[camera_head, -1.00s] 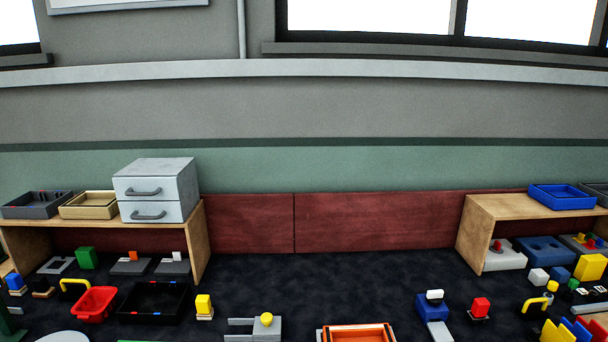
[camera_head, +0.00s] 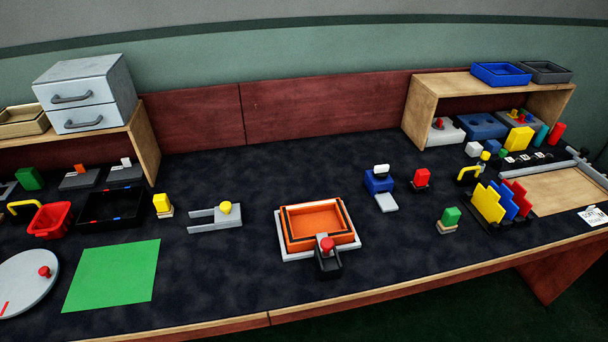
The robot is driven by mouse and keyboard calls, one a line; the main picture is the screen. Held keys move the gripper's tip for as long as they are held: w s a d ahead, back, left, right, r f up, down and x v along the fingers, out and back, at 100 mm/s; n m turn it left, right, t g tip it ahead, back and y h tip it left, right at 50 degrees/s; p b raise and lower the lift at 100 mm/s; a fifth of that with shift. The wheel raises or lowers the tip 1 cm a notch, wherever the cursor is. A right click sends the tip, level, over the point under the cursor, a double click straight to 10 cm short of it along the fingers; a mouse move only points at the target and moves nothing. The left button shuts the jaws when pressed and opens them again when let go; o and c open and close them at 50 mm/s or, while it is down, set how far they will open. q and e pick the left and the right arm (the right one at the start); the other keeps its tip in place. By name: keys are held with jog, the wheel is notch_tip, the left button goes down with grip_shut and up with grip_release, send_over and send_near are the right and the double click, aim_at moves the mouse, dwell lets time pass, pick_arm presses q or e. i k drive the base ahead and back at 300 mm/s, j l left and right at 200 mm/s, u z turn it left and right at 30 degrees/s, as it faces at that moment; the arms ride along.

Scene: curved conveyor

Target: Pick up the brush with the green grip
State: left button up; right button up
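A small block with a green grip (camera_head: 449,215) on a pale base stands on the dark table, right of centre. It looks like the green-gripped brush; bristles are too small to make out. Similar pieces stand apart from it: one with a red grip (camera_head: 421,176) on a dark base, and one with a yellow grip (camera_head: 161,201) on a pale base at the left. Neither of my grippers shows in the head view.
Yellow, blue and red upright plates (camera_head: 488,203) stand close to the right of the green-gripped piece. An orange tray (camera_head: 316,243) lies to its left, and a blue device (camera_head: 379,183) behind left. Dark table in front is clear. A green mat (camera_head: 112,275) lies at left.

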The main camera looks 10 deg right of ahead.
aim_at(448, 222)
jog(key=z, duration=1.35)
